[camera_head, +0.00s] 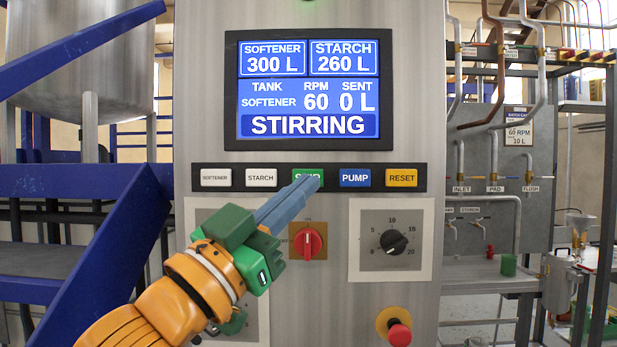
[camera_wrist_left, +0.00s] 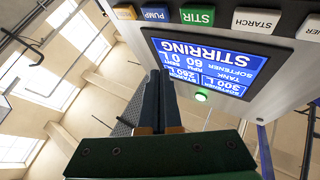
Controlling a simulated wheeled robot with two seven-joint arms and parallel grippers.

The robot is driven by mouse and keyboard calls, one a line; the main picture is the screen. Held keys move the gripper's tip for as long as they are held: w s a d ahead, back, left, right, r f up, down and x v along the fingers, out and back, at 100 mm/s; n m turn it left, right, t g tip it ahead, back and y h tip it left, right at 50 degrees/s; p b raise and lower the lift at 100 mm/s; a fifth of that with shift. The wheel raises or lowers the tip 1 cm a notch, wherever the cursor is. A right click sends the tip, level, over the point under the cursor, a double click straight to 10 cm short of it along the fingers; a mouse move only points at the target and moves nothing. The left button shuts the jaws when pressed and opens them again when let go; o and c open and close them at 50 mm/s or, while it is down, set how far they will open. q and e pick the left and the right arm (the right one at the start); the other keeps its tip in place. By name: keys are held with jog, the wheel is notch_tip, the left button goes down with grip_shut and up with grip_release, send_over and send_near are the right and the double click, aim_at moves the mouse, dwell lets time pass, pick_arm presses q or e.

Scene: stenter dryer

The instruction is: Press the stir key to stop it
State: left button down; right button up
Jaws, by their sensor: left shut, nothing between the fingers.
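The green STIR key (camera_head: 302,171) is in the middle of the key row on the steel panel; my fingertips cover part of its label in the head view. In the wrist view the key (camera_wrist_left: 197,15) shows whole and upside down. My left gripper (camera_head: 312,182) is shut and empty, its blue-grey fingers reaching up to the key's front. Its fingertips (camera_wrist_left: 158,76) appear in the wrist view; I cannot tell whether they touch the key. The display (camera_head: 309,90) reads STIRRING, softener, RPM 60, sent 0 L. My right gripper is out of view.
SOFTENER (camera_head: 216,177) and STARCH (camera_head: 261,177) keys lie left, PUMP (camera_head: 355,177) and RESET (camera_head: 401,177) right. Below are a red switch (camera_head: 308,242), a black dial (camera_head: 394,243) and a red mushroom button (camera_head: 398,333). Blue rails (camera_head: 110,255) stand at the left.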

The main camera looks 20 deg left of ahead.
pick_arm(q)
jog(key=p, duration=0.3)
send_near(319, 170)
notch_tip(319, 170, up, 3)
jog(key=w+d, duration=0.2)
jog(key=shift+w+f, duration=0.3)
jog(key=shift+w, duration=0.45)
dwell(0.9)
jog(key=shift+w+a, duration=0.15)
jog(key=shift+w, duration=0.2)
jog(key=shift+w+a+r+p, duration=0.15)
jog(key=shift+w+p, duration=0.35)
jog(key=shift+p, duration=0.35)
dwell(0.6)
